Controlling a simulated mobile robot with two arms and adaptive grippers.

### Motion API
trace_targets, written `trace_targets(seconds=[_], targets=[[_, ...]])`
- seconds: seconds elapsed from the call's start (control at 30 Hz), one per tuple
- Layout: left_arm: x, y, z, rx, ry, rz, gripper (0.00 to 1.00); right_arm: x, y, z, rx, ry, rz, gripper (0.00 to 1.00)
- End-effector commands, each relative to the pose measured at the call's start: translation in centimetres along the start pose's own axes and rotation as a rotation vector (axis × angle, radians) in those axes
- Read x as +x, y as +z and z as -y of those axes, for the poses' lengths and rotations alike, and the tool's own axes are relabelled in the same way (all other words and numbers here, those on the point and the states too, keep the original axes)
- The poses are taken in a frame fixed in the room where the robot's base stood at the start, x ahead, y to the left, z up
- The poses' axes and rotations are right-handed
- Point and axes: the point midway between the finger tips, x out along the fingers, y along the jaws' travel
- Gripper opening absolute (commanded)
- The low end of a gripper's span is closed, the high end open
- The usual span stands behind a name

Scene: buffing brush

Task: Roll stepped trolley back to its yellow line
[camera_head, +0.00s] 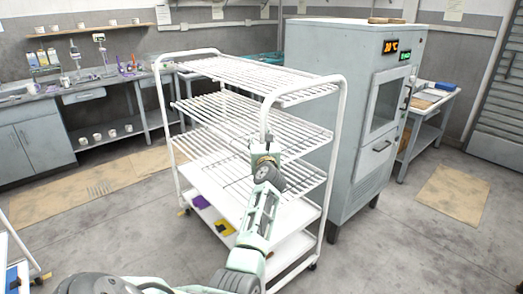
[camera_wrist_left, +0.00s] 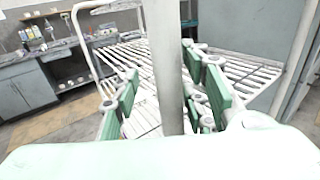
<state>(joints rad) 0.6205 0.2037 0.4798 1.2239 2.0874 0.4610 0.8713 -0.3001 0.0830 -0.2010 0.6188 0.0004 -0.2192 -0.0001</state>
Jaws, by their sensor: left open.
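The trolley is a white tube frame with several wire shelves (camera_head: 215,118) and solid white lower shelves. It stands on castors in the middle of the head view, beside a grey cabinet. My left gripper (camera_head: 265,148) is at the trolley's near upright post (camera_head: 264,117). In the left wrist view the white post (camera_wrist_left: 168,70) stands between the green-padded fingers, which are open with gaps visible beside it. Contact with the post cannot be told. My right gripper is not in view. I see no yellow line on the floor.
The tall grey cabinet (camera_head: 350,120) stands close to the trolley's right. Purple and yellow items (camera_head: 224,228) lie on a low shelf. Tan mats lie on the floor at left (camera_head: 115,180) and right (camera_head: 452,194). Grey floor is clear at the front right.

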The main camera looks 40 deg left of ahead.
Motion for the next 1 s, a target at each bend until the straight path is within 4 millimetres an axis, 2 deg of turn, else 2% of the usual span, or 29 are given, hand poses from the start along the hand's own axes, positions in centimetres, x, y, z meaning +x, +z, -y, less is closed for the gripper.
trace_targets(seconds=[0.4, 0.6, 0.77, 1.0], targets=[[-7.0, -0.2, -0.1, 0.0, 0.0, -0.003, 0.4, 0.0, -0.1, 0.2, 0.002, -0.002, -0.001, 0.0], [-9.8, -0.2, -0.2, 0.001, 0.001, -0.003, 0.4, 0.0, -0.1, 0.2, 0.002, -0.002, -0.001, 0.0], [-10.8, -0.2, -0.3, 0.002, 0.003, -0.004, 0.4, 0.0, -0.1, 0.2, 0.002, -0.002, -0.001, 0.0], [-11.0, -0.1, -0.3, 0.002, 0.004, -0.003, 0.4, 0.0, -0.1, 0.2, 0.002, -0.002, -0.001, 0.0]])
